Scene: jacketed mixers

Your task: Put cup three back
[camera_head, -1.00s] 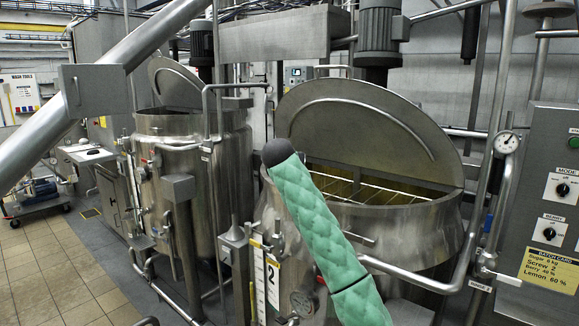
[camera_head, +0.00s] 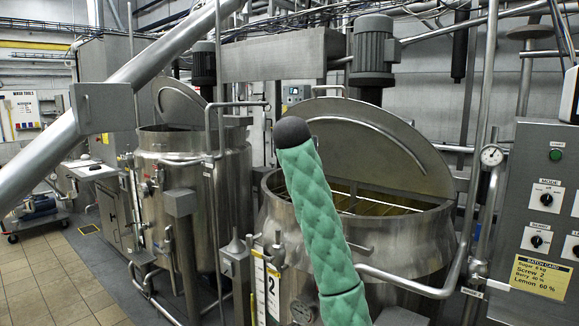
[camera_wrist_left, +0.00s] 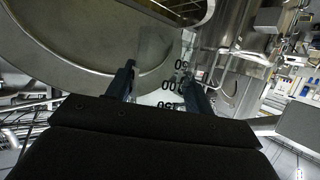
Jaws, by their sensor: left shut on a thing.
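In the left wrist view a clear cup (camera_wrist_left: 155,45) with black volume marks, reading about 50, 100 and 150, sits between the two dark fingers of my left gripper (camera_wrist_left: 160,82). The gripper is shut on it. No number naming the cup is readable. In the head view neither the cup nor my left gripper can be made out. A green padded link of one of my arms rises in front of the nearer mixer (camera_head: 410,240), which has a 2 on its label. My right gripper is not in view.
The nearer mixer's round lid (camera_head: 372,150) is raised, showing a grid over its opening. Another open mixer (camera_head: 190,200) stands to the left. A control panel (camera_head: 545,190) with a yellow batch card (camera_head: 541,276) is at right. Tiled floor (camera_head: 60,275) is clear at lower left.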

